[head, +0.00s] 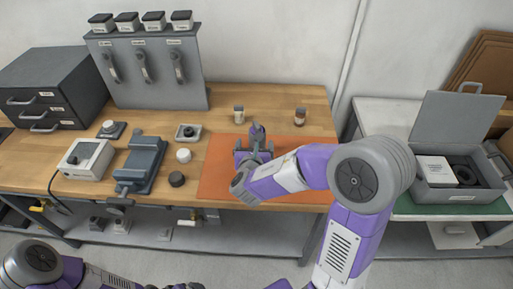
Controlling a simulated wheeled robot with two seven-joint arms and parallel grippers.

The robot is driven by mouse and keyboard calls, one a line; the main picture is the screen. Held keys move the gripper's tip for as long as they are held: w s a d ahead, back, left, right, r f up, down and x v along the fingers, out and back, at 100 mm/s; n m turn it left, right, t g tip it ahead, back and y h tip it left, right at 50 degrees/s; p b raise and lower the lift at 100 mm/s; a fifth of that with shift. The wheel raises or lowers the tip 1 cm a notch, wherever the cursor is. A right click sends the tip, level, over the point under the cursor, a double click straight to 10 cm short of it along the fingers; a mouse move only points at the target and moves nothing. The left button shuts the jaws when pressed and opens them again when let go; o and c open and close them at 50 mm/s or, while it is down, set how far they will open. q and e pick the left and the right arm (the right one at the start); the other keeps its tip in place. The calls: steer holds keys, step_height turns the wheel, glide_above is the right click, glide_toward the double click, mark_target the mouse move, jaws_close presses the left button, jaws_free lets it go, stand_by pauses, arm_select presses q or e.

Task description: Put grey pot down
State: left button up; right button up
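My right gripper (255,153) reaches in from the right, low over the orange mat (218,176) on the wooden bench. A small dark grey pot (257,132) shows at the far side of its fingers, and the gripper appears shut on it. The gripper and wrist hide the pot's lower part, so I cannot tell whether it touches the mat. My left arm shows at the bottom left, below the bench edge. Its gripper is not in view.
A white jar (239,114) and a brown jar (300,116) stand behind the gripper. A grey vise (144,160), white box (84,160), black puck (177,179) and white puck (183,155) are left of the mat. An open grey case (455,195) stands on the right table.

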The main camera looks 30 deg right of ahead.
steer(key=shift+d+b+x, duration=0.25)
steer(key=shift+b+x, duration=0.4)
steer(key=shift+x, duration=3.2)
